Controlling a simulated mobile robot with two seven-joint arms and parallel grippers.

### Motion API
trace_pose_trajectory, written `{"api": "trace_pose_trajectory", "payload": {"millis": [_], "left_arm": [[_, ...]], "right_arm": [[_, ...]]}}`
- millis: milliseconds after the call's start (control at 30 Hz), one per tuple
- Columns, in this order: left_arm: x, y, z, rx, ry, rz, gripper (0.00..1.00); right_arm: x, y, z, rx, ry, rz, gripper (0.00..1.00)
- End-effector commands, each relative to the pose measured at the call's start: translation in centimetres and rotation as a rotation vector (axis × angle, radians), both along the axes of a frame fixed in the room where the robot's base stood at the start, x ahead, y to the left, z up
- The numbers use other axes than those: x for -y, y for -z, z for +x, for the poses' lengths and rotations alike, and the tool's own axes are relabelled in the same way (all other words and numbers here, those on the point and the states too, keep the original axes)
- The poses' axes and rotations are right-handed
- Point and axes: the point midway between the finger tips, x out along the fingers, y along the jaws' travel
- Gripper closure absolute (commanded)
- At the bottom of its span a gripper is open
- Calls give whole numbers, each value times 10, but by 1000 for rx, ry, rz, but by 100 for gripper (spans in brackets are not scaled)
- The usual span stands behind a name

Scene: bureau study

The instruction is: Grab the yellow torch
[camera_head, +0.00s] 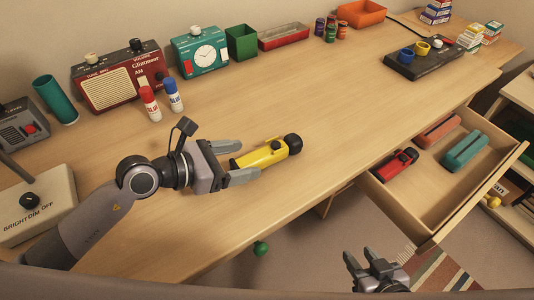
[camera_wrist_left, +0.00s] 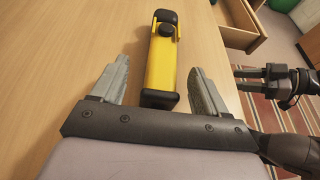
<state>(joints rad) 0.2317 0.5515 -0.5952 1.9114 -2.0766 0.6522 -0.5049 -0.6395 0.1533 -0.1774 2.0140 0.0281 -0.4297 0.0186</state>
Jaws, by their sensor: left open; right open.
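The yellow torch (camera_head: 262,155) lies on the desk with its black head (camera_head: 293,144) pointing right and away from my left gripper. My left gripper (camera_head: 243,161) is open, and the torch's rear end is between its fingers. In the left wrist view the torch (camera_wrist_left: 161,65) lies lengthwise between the two fingertips (camera_wrist_left: 160,80), with a visible gap on each side. My right gripper (camera_head: 368,262) is open and empty, low in front of the desk, below the open drawer. It also shows at the right of the left wrist view (camera_wrist_left: 262,80).
An open drawer (camera_head: 488,177) juts out at the right, holding a red torch (camera_head: 397,165) and two cases. Radios (camera_head: 120,75), a clock (camera_head: 203,52) and glue sticks (camera_head: 149,103) stand along the back. A dimmer box (camera_head: 35,205) is at left.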

Motion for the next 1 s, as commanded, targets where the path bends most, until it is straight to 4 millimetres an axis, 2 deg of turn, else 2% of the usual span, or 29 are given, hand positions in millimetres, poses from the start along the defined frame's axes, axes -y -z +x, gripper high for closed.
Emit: {"api": "trace_pose_trajectory", "payload": {"millis": [100, 300, 600, 800, 1000], "left_arm": [[16, 4, 7, -2, 2, -5, 26], [33, 13, 18, -1, 0, -2, 26], [36, 14, 19, -1, 0, -2, 26], [36, 14, 19, -1, 0, -2, 88], [36, 13, 19, 0, 0, -4, 88]], "right_arm": [[0, -2, 0, 1, 0, -1, 57], [1, 0, 0, 3, 0, -1, 57], [0, 0, 0, 2, 3, 2, 57], [-1, -1, 1, 1, 8, 7, 57], [-2, -1, 1, 1, 8, 8, 57]]}}
